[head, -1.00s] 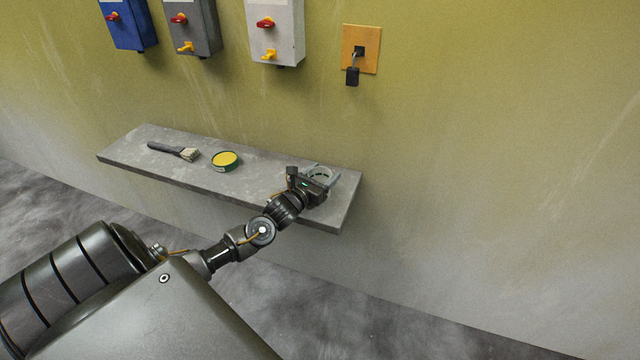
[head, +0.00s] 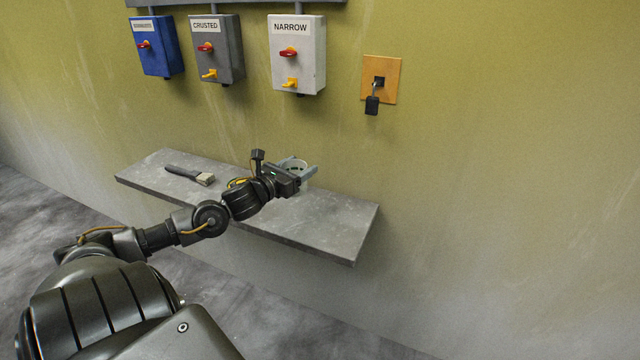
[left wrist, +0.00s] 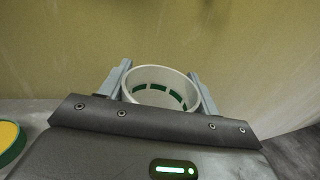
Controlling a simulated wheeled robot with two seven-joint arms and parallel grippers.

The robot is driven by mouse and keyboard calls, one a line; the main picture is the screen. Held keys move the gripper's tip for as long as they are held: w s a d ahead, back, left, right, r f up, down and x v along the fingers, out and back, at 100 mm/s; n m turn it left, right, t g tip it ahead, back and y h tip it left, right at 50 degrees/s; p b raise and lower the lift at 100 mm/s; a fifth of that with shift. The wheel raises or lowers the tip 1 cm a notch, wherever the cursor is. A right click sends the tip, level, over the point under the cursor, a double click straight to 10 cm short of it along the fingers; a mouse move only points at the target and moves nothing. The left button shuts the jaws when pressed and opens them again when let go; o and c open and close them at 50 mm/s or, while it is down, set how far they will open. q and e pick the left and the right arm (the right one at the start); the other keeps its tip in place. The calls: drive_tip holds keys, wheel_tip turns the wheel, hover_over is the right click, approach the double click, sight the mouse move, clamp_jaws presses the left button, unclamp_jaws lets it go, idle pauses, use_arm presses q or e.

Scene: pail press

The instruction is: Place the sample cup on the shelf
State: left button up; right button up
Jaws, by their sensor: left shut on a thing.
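The sample cup (head: 294,166) is whitish with green marks on its inside wall. My left gripper (head: 300,170) is shut on it, near the right part of the grey shelf (head: 340,222). In the left wrist view the cup (left wrist: 158,76) stands mouth up between the two fingers of the gripper (left wrist: 160,88), and its inside looks empty. The gripper hides the cup's lower part. The cup looks raised above the shelf top, but its base is hidden. My right gripper is not in view.
A brush (head: 190,175) lies on the shelf's left part. A yellow-topped green tin (left wrist: 10,140) shows at the left wrist view's edge.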

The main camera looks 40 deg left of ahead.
use_arm(q)
drive_tip(key=shift+s+a+r, duration=0.35)
drive_tip(key=shift+s+a, duration=0.05)
drive_tip(key=shift+a, duration=0.15)
drive_tip(key=shift+s+a+r, duration=0.3)
drive_tip(key=shift+s+a, duration=0.1)
drive_tip(key=shift+a, duration=0.1)
